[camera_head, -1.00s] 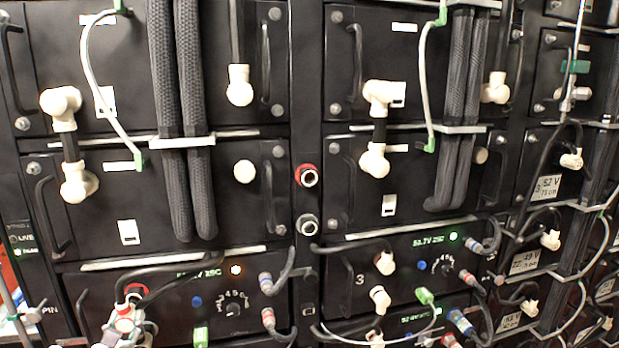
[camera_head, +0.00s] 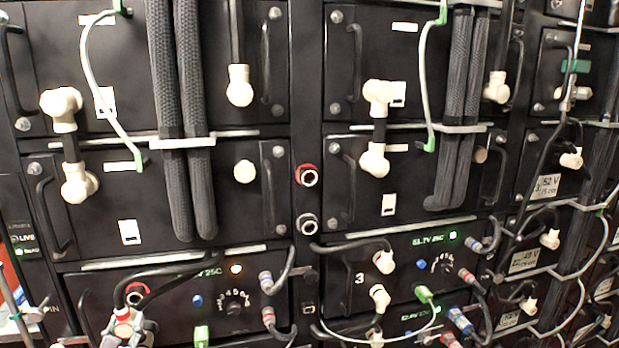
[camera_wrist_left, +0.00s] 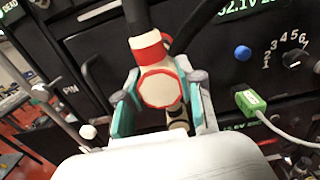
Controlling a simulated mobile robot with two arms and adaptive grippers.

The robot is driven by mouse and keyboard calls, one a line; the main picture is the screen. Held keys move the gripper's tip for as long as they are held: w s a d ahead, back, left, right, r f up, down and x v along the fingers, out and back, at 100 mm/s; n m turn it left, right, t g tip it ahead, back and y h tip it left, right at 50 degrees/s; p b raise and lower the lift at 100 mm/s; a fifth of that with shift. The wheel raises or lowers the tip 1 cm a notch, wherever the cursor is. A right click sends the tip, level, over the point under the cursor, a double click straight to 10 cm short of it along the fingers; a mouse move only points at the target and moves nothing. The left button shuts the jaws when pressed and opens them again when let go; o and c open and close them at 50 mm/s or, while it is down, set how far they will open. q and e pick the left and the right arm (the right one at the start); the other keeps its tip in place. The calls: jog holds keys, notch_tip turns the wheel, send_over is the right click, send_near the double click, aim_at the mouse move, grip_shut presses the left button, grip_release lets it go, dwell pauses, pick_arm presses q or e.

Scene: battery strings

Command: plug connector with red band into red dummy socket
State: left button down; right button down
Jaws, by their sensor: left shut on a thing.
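The connector with the red band (camera_head: 122,330) is off-white, on a thick black cable, at the lower left in the head view. My left gripper (camera_head: 128,333) is shut on it. In the left wrist view the connector (camera_wrist_left: 160,88) sits between the teal pads of my left gripper (camera_wrist_left: 158,100), its red-rimmed end facing the camera. A red-ringed socket (camera_head: 137,292) shows just above the connector, partly hidden by cable. The red dummy socket (camera_head: 307,175) is on the post between the two racks, uncovered and empty. My right gripper is not in view.
A black-ringed dummy socket (camera_head: 307,224) lies below the red one. Thick black sleeved cables (camera_head: 185,120) hang left of the post. The panel face around the red dummy socket is clear.

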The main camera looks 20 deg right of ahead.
pick_arm(q)
jog(key=shift+s+a+r+p, duration=0.1)
jog(key=shift+s+p, duration=0.5)
jog(key=shift+s, duration=1.45)
